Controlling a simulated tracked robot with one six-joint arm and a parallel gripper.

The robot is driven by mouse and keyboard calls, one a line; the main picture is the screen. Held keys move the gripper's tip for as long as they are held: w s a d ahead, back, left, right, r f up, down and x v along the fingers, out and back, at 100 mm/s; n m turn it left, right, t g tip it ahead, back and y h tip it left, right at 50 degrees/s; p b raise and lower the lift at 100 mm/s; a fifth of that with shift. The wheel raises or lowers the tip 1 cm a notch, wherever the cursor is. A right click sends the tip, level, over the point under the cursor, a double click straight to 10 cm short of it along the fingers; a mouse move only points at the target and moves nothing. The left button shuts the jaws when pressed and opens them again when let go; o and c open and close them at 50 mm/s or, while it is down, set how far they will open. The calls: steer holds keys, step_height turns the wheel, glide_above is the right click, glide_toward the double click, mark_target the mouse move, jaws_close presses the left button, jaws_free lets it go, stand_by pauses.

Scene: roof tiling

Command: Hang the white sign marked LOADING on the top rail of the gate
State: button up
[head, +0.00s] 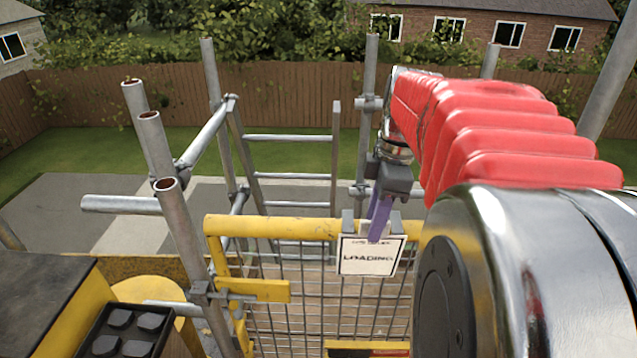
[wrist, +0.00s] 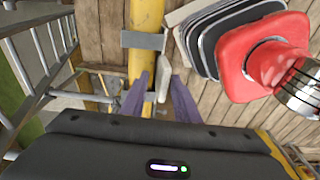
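The white sign marked LOADING (head: 370,256) is upright and level at the yellow top rail (head: 285,226) of the gate, on its near side. Its two grey hooks (head: 347,222) reach up at the rail; one hook (wrist: 143,40) lies across the rail in the wrist view. My gripper (head: 380,225) is above the sign, with a purple finger in front of its upper middle. In the wrist view my gripper's two purple fingers (wrist: 161,84) stand apart. A pale narrow piece (wrist: 163,78), seemingly of the sign, shows between them with a gap. The hooks' far ends are hidden.
Scaffold tubes (head: 180,225) stand to the left of the gate, and a ladder (head: 292,175) is behind it. The gate's wire mesh (head: 300,310) hangs below the rail. A dark tray with several blocks (head: 125,330) is at the lower left.

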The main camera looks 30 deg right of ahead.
steer(key=shift+o, duration=0.3)
steer(key=shift+r, duration=0.1)
step_height(320, 180, up, 14)
steer(key=d, duration=0.1)
steer(key=shift+s+d+f, duration=0.2)
steer(key=shift+s+f, duration=0.05)
steer(key=shift+s, duration=0.2)
stand_by(0.4)
steer(key=s+a+f+m+t, duration=0.1)
steer(key=a+f+m+t, duration=0.1)
steer(key=a+f+m, duration=0.3)
steer(key=s+a+f+m+t+h, duration=0.1)
steer(key=s+a+f+m+t, duration=0.1)
steer(key=a+f+m, duration=0.4)
steer(key=shift+a+f+t, duration=0.4)
steer(key=shift+a+f, duration=2.35)
steer(key=shift+a, duration=3.2)
